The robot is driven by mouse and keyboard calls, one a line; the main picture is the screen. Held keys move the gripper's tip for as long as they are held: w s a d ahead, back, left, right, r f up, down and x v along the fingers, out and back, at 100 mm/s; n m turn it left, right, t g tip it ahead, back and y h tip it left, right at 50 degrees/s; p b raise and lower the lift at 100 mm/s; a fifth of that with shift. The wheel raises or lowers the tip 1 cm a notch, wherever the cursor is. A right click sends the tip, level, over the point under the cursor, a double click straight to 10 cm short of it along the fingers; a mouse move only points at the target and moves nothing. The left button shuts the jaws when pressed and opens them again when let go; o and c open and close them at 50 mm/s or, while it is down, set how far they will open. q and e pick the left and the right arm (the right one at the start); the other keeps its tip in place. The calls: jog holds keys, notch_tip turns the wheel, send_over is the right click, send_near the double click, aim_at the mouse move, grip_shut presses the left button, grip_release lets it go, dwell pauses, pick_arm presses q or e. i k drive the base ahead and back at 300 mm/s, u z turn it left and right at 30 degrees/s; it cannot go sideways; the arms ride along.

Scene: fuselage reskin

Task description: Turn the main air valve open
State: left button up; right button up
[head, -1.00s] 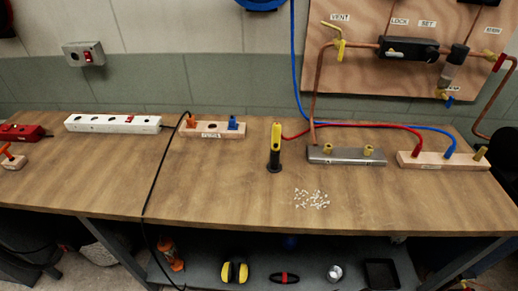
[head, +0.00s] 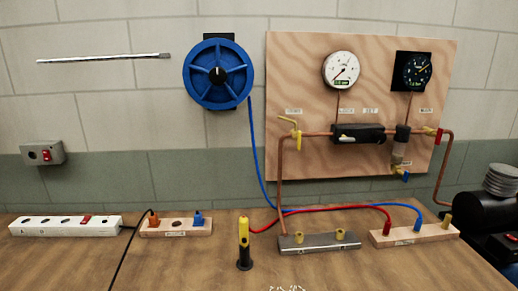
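The wooden air panel (head: 320,70) hangs on the wall in the head view. At its right side a valve with a red handle (head: 438,136) sits on the copper pipe (head: 448,165), below a small label (head: 426,111) too small to read now. The red handle hangs down, crosswise to the horizontal pipe there. Another valve, with a yellow handle (head: 298,140), sits at the panel's left under another label (head: 293,111). A black regulator block (head: 358,134) and a filter bowl (head: 401,148) lie between them. Neither of my grippers is in view.
A white-faced gauge (head: 341,70) and a black gauge (head: 416,71) are on the panel. A blue hose reel (head: 217,74) hangs left of it. The bench (head: 180,265) holds a yellow-black tool (head: 244,243), a metal manifold (head: 319,243) and wooden blocks. A black tank (head: 485,213) stands at right.

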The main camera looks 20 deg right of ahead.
aim_at(439, 132)
jog(key=z, duration=1.65)
jog(key=k, duration=0.35)
jog(key=z, duration=1.3)
jog(key=i, duration=1.45)
jog(key=u, duration=1.55)
jog(key=i, duration=0.6)
jog(key=u, duration=0.6)
